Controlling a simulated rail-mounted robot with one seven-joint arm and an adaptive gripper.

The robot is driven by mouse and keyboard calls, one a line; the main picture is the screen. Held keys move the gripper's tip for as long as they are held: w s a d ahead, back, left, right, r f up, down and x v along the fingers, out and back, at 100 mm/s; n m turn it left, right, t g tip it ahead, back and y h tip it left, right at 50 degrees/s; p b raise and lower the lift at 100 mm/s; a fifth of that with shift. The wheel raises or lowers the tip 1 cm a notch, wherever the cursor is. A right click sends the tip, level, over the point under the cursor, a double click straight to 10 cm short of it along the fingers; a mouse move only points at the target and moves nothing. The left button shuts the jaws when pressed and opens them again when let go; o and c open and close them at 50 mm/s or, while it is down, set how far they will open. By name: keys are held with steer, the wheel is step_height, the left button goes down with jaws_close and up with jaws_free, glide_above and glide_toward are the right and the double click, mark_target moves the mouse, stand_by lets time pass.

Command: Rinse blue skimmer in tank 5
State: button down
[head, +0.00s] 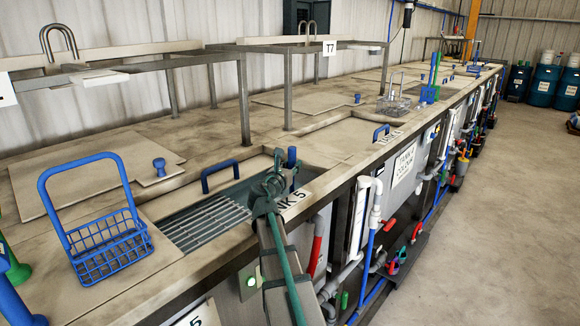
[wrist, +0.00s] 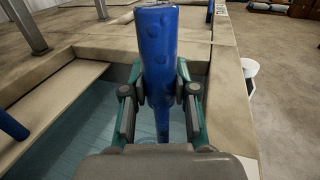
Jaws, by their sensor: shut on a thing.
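My gripper (head: 272,184) is over the front edge of tank 5, beside its partly covered "NK 5" label (head: 294,201). In the wrist view my gripper (wrist: 160,88) is shut on the blue skimmer's thick handle (wrist: 157,45), one finger on each side. The handle stands close to upright; its top also shows in the head view (head: 291,156). A thin blue part runs down from it towards the pale blue liquid (wrist: 62,122) in the open tank. The skimmer's lower end is hidden behind my gripper, so I cannot tell how deep it is.
A slatted grate (head: 205,222) lies left of my gripper. A blue wire basket (head: 110,247) stands on the worktop at the left. A blue bar handle (head: 220,173) is behind the tank opening. A metal frame (head: 244,100) rises farther back. Pipes and valves (head: 377,205) line the front.

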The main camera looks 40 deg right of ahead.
steer(key=shift+d, duration=0.35)
steer(key=shift+r, duration=0.1)
step_height(320, 180, up, 18)
steer(key=p, duration=1.6)
